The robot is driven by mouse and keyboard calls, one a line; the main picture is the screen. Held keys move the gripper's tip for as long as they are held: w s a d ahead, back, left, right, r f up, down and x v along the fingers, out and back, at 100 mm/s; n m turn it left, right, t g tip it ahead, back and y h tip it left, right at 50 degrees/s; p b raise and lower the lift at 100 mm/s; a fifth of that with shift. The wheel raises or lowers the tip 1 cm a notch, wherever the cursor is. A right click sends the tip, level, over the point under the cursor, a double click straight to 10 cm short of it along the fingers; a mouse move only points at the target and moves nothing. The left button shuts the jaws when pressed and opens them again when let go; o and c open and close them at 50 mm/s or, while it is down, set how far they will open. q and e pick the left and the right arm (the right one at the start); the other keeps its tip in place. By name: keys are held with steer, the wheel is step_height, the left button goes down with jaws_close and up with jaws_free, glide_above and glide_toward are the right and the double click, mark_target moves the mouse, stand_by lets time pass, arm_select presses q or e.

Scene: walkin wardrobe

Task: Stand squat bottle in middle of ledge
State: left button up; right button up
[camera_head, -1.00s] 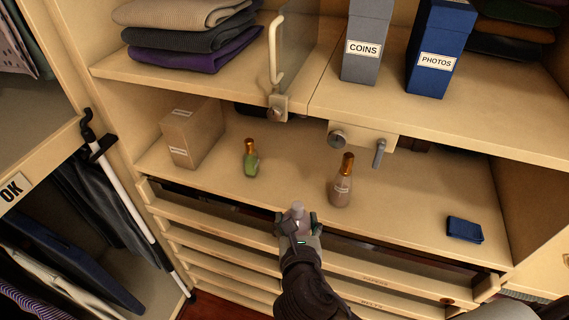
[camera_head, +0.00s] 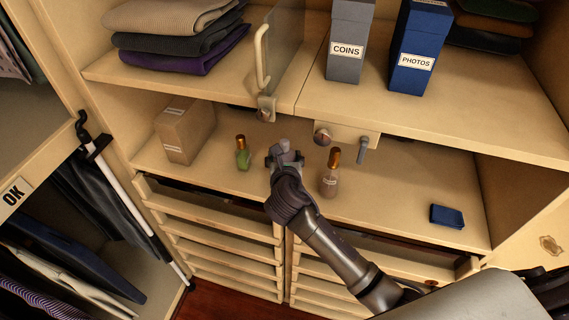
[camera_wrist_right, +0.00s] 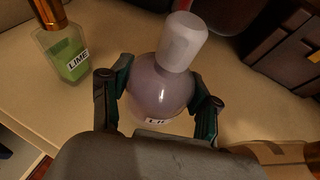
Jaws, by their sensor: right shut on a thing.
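The squat bottle (camera_wrist_right: 160,88) is round and purple-grey with a pale cap, and its label is mostly hidden. My right gripper (camera_wrist_right: 157,100) is shut on it, one finger on each side. In the head view the right gripper (camera_head: 286,160) is over the ledge (camera_head: 400,190), between two other bottles; only the bottle's cap (camera_head: 284,145) shows there. Whether its base touches the ledge I cannot tell. A green bottle (camera_head: 242,155) with a gold cap stands to its left, labelled LIME in the wrist view (camera_wrist_right: 66,50). My left gripper is not in view.
A tall brown bottle (camera_head: 330,172) with a gold cap stands close on the right. A cardboard box (camera_head: 185,132) is at the left, a blue wallet (camera_head: 447,216) at the right. The upper shelf (camera_head: 400,115), with knob and hook (camera_head: 345,138), overhangs the back.

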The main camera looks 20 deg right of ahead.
steer(key=shift+s+f, duration=0.1)
steer(key=shift+f, duration=1.5)
steer(key=shift+f, duration=0.1)
steer(key=o, duration=1.3)
steer(key=v, duration=1.2)
steer(key=shift+b, duration=0.4)
